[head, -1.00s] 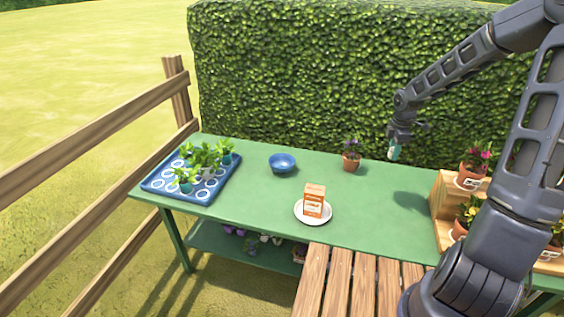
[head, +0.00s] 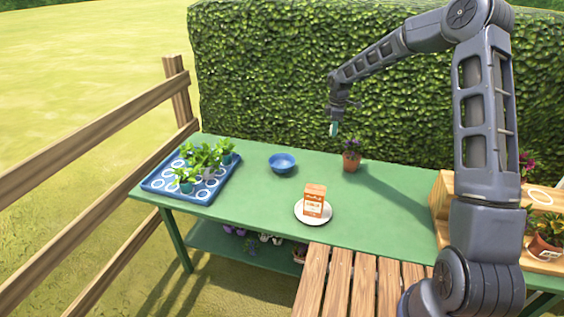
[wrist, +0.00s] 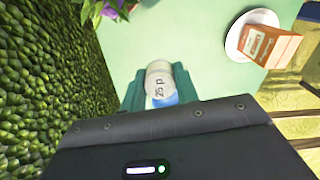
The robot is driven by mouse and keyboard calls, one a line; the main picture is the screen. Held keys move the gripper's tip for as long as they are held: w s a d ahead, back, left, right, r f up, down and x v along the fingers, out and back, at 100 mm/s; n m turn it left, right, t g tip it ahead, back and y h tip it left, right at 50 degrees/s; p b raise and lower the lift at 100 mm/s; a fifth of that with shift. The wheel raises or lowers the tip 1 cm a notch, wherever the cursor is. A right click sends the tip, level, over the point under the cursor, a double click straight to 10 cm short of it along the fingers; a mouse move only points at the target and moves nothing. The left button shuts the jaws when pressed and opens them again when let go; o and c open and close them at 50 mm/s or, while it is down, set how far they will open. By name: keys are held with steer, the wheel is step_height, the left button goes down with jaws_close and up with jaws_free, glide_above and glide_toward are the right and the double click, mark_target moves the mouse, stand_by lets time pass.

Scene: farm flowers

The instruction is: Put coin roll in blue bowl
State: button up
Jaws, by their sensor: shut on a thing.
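The coin roll (wrist: 158,82) is a pale cylinder with "25 p" on it, held between the teal fingers of my gripper (wrist: 160,92) in the wrist view. In the head view my gripper (head: 335,128) is in the air above the back of the table, just left of and above a potted purple flower. The blue bowl (head: 282,163) stands on the green table, to the left of and below my gripper. In the wrist view a small blue patch shows just below the coin roll; I cannot tell what it is.
A potted purple flower (head: 352,155) stands near the table's back edge. An orange-and-white box sits on a white plate (head: 326,217). A blue tray (head: 160,187) with seedlings is at left. A wooden step stand (head: 442,200) with pots is at right. A hedge (head: 280,75) rises behind.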

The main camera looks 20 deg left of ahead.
steer(key=a, duration=1.1)
glide_above(282, 163)
steer(key=s+d, duration=0.1)
steer(key=s, duration=0.3)
step_height(282, 163, down, 2)
step_height(282, 163, down, 20)
steer(key=shift+w+d+r, duration=0.1)
steer(key=shift+w+r, duration=0.05)
steer(key=o, duration=0.7)
steer(key=shift+o, duration=0.4)
step_height(282, 163, up, 12)
steer(key=shift+r, duration=0.15)
